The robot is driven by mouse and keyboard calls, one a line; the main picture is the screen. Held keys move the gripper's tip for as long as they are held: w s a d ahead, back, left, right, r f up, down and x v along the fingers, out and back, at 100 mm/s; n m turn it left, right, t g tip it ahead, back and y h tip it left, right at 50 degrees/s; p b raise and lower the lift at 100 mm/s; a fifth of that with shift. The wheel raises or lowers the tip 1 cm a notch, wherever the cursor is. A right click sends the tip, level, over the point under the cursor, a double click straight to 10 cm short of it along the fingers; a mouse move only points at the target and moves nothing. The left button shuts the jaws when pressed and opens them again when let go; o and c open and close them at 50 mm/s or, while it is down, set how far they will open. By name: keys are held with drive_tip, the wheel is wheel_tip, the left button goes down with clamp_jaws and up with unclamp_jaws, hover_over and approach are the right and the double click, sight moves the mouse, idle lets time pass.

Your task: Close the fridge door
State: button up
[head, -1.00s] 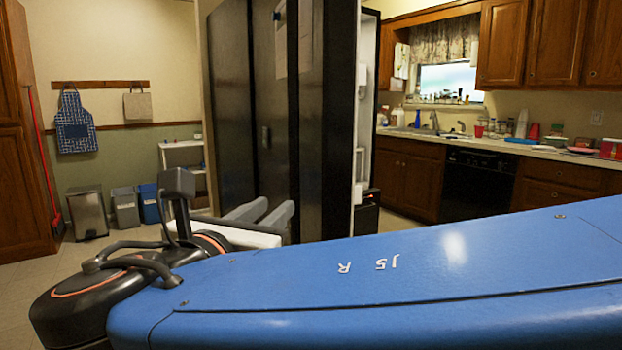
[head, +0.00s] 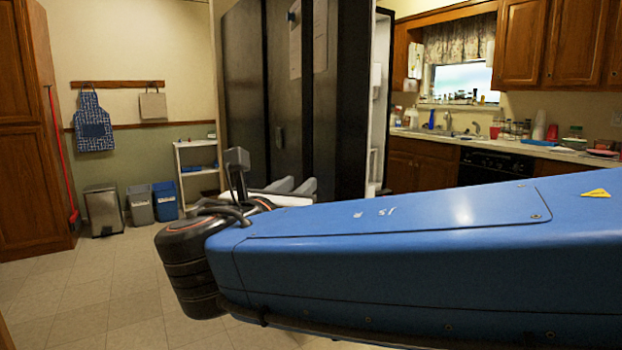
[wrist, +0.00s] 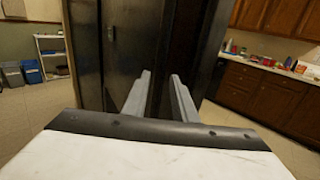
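The black fridge (head: 245,90) stands in the middle of the head view. Its door (head: 350,110) stands open, seen nearly edge-on, with the white inner side (head: 380,100) and its shelves facing right. The fridge also fills the upper middle of the wrist view (wrist: 125,40). My gripper (head: 293,186) is low in front of the fridge, its two grey fingers pointing toward it. In the wrist view the fingers (wrist: 160,76) are apart with nothing between them. I cannot tell whether a fingertip touches the fridge or door.
A counter with a sink (head: 445,135) and clutter runs along the right, above brown cabinets. Bins (head: 140,204) and a white shelf (head: 196,165) stand at the back left. A tall wooden cabinet (head: 35,130) is at the far left. The tiled floor at left is clear.

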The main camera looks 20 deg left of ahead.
sight(306, 179)
drive_tip(key=w, duration=0.6)
drive_tip(key=shift+w+a, duration=0.1)
drive_tip(key=shift+w, duration=0.25)
clamp_jaws()
